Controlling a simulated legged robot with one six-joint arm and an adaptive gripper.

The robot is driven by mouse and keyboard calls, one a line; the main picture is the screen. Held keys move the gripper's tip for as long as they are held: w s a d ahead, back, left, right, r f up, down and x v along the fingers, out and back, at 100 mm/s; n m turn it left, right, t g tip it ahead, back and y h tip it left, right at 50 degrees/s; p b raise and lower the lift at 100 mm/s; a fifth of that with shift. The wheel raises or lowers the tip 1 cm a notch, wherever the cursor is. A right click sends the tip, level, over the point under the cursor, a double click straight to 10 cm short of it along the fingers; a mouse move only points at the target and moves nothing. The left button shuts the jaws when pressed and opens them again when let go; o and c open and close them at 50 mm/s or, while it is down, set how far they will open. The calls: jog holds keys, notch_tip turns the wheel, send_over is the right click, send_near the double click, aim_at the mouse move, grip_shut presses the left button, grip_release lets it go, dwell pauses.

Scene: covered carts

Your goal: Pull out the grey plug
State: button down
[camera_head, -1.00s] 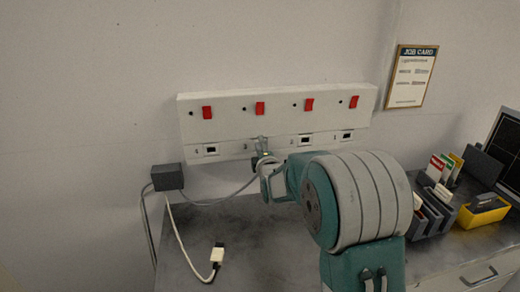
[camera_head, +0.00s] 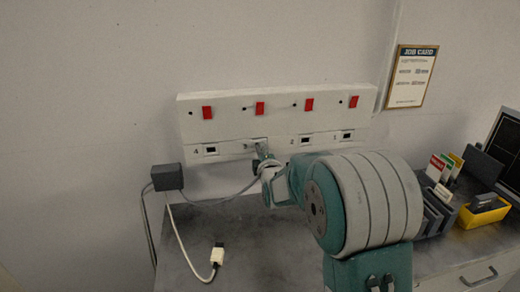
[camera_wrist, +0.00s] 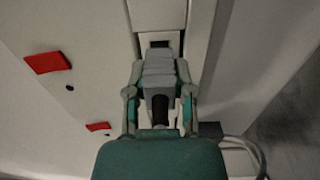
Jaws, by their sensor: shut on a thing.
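The grey plug (camera_wrist: 158,72) sits between the two fingers of my gripper (camera_wrist: 159,88), which is shut on it. In the wrist view a dark socket opening (camera_wrist: 160,43) shows just beyond the plug; whether the plug's tip is still inside it I cannot tell. In the head view my gripper (camera_head: 261,154) is at the socket marked 3 on the white panel (camera_head: 230,105), and mostly hides the plug and that socket. A grey cable (camera_head: 225,199) runs from my gripper area to a dark grey box (camera_head: 167,177).
A loose white plug (camera_head: 217,255) on a white cable lies on the grey worktop (camera_head: 255,235). Red switches (camera_head: 260,108) line the panel. At right stand a dark rack (camera_head: 437,212), a yellow bin (camera_head: 484,211) and a screen (camera_head: 505,150). The worktop's left part is mostly clear.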

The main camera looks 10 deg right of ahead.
jog(key=shift+s, duration=2.3)
